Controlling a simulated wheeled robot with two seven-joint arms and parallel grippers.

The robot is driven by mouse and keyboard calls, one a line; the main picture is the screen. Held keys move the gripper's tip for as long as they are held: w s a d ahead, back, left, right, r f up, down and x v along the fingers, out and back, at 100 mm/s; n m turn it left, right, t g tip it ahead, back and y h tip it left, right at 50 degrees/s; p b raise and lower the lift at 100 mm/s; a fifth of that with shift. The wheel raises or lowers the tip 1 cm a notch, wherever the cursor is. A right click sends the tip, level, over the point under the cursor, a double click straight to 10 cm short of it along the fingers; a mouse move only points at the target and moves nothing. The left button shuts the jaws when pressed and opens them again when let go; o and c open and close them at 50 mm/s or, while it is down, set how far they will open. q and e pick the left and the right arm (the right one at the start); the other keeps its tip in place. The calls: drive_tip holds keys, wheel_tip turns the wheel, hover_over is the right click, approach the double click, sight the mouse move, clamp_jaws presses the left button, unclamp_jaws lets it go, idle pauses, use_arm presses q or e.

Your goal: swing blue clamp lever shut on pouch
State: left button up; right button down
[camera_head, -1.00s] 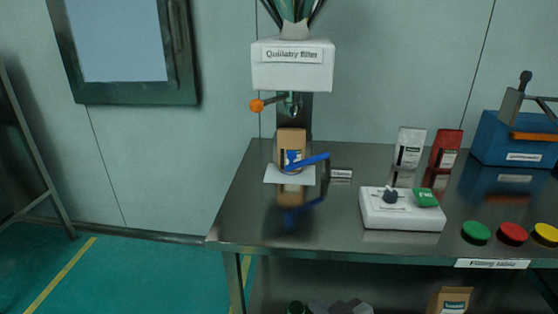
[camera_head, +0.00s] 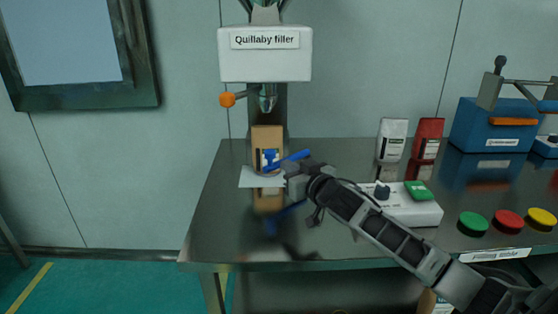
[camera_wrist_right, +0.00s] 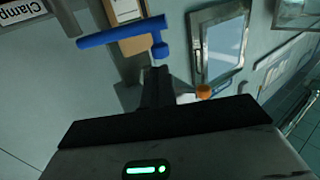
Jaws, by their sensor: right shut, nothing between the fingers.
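The brown pouch (camera_head: 267,137) stands upright under the filler nozzle, on a white plate. The blue clamp lever (camera_head: 293,157) sticks out to the right from a blue clamp in front of the pouch, tilted slightly up. My right gripper (camera_head: 289,178) is shut and empty, just below and beside the lever. In the right wrist view the lever (camera_wrist_right: 118,32) crosses the brown pouch (camera_wrist_right: 134,46), and the shut fingertips (camera_wrist_right: 155,70) are close to its hub end; I cannot tell whether they touch it. My left gripper is not in view.
The Quillaby filler (camera_head: 265,62) with an orange knob (camera_head: 227,100) hangs above the pouch. A white device (camera_head: 425,214) sits behind my right arm. White and red pouches (camera_head: 392,140), a blue machine (camera_head: 485,135) and colored buttons (camera_head: 507,221) are at the right. The table's front left is clear.

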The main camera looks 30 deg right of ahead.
sight(273, 156)
drive_tip(key=w, duration=0.5)
drive_tip(key=shift+f, duration=0.15)
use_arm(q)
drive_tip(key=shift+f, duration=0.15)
use_arm(e)
drive_tip(key=shift+w, duration=0.1)
